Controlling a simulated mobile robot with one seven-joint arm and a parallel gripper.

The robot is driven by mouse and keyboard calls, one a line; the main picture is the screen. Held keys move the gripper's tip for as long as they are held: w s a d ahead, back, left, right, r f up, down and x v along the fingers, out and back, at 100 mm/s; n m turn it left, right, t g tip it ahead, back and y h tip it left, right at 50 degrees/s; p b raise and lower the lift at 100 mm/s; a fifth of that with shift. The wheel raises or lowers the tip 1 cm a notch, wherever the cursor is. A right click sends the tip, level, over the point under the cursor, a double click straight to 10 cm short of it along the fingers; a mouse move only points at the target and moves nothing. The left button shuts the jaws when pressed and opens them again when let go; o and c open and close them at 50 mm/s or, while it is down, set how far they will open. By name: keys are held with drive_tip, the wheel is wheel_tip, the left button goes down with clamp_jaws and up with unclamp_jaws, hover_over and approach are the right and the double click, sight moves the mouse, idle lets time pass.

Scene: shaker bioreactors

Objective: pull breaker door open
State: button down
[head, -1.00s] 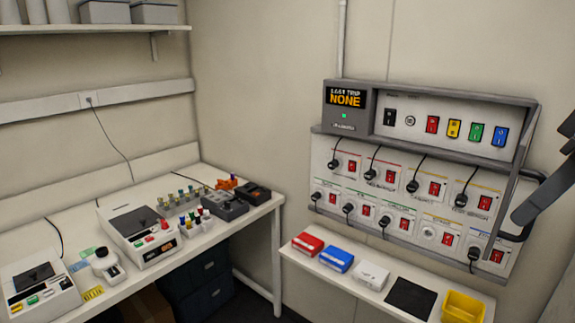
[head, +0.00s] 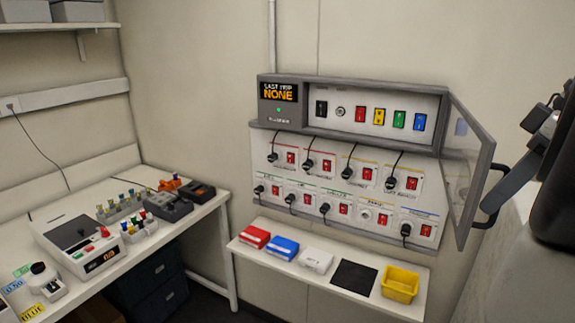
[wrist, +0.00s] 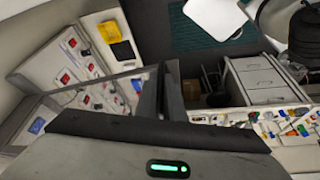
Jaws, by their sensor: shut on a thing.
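The breaker door (head: 484,163) is a grey-framed clear panel hinged at the right side of the breaker box (head: 290,118). It stands swung out from the box, so the switch row is uncovered. Its dark curved handle (head: 483,222) is on the door's outer side. My gripper (head: 490,199) reaches in from the right and is shut on the handle. In the wrist view my gripper's dark fingers (wrist: 162,90) are close together beside the door frame (wrist: 95,82). The exact grip on the handle is partly hidden.
Below the panel a white shelf (head: 240,246) holds red, blue and white boxes, a black pad and a yellow bin (head: 400,284). Plugs and cords hang from the socket panel (head: 330,187). A bench (head: 205,218) with instruments stands at left.

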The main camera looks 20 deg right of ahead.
drive_tip(key=c, duration=1.9)
unclamp_jaws()
drive_tip(key=shift+o, duration=0.2)
drive_tip(key=p+v, duration=0.2)
drive_tip(key=v, duration=1)
drive_tip(key=shift+f, duration=0.1)
